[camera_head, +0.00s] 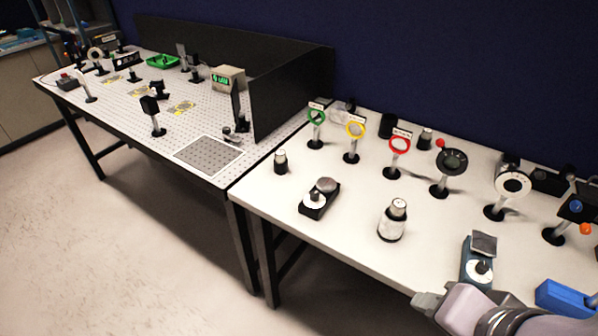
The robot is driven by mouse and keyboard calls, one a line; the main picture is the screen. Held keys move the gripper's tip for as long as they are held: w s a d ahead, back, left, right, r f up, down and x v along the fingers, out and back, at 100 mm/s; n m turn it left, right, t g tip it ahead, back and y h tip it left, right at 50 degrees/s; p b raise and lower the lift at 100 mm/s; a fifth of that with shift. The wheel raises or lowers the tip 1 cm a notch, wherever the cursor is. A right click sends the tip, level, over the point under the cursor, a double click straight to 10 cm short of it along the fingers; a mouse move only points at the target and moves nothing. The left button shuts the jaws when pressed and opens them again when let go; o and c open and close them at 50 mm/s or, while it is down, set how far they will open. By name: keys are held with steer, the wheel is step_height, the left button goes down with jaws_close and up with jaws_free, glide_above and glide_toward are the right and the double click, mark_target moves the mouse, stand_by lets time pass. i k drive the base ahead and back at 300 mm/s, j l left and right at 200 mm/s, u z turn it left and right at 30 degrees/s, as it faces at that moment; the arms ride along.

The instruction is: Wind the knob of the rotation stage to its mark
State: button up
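Several things on the white table could be a rotation stage, and I cannot tell for sure which is the task's. One is a blue-grey base with a white dial, a dark knob and an upright grey block (480,262) at the front right. Another is a black base with a white dial and a grey round top (318,199) at the left. A post-mounted black dial (452,162) and a white ring (514,184) stand behind. No mark is readable. My gripper (428,303) is low at the right, just left of and below the blue-grey unit; its fingers are not clear.
A perforated optical table (130,105) adjoins at left. The front middle is fairly clear.

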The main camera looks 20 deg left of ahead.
mark_target(315, 196)
steer(key=u, duration=0.9)
